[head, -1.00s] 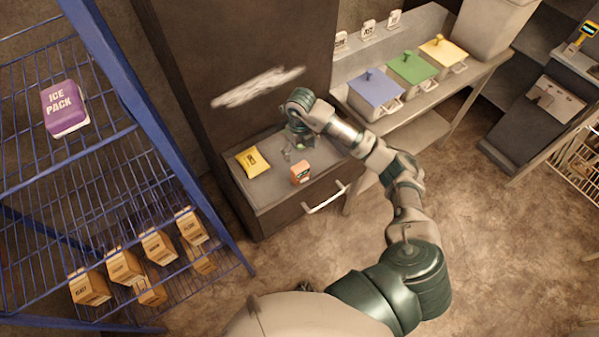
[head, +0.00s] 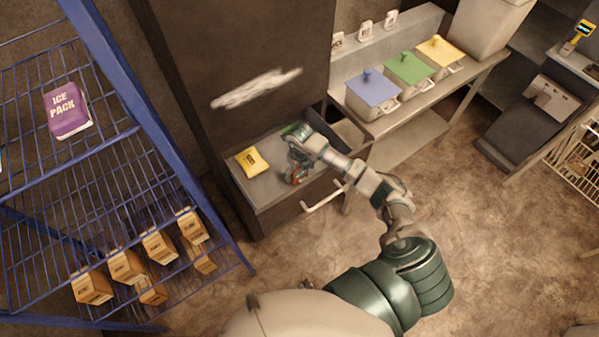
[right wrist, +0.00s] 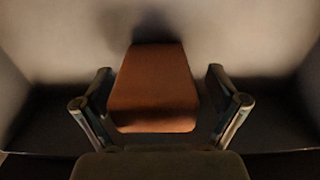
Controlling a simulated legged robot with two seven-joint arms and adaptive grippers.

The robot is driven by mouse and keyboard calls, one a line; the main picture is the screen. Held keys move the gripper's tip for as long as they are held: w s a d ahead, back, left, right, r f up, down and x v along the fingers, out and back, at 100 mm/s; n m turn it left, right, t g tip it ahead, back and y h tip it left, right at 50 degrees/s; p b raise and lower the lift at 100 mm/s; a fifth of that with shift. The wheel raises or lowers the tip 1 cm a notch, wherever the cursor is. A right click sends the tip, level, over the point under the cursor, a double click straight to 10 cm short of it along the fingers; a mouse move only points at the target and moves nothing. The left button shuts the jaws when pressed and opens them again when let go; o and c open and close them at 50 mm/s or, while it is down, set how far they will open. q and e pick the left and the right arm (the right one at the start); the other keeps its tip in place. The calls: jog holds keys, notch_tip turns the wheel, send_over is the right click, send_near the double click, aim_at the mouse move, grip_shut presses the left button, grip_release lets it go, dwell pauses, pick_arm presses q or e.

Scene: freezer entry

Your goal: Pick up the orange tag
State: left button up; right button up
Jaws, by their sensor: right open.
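The orange tag (right wrist: 153,88) stands between the two spread fingers of my right gripper (right wrist: 160,105) in the right wrist view, with a gap on each side. In the head view the right gripper (head: 297,175) is over the right part of the grey drawer-like ledge (head: 265,190). It covers most of the tag there, and only a bit of orange (head: 295,180) shows. The right gripper is open. My left gripper is in no view.
A yellow packet (head: 252,162) lies on the ledge left of my right gripper. A blue wire rack (head: 150,110) with a purple ice pack (head: 68,110) and several cartons (head: 125,265) stands at left. Blue, green and yellow lidded bins (head: 408,68) stand on a shelf at right.

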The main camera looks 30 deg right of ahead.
jog(key=shift+a+r, duration=0.1)
jog(key=shift+a, duration=0.15)
jog(key=c, duration=1.3)
jog(key=shift+o, duration=0.2)
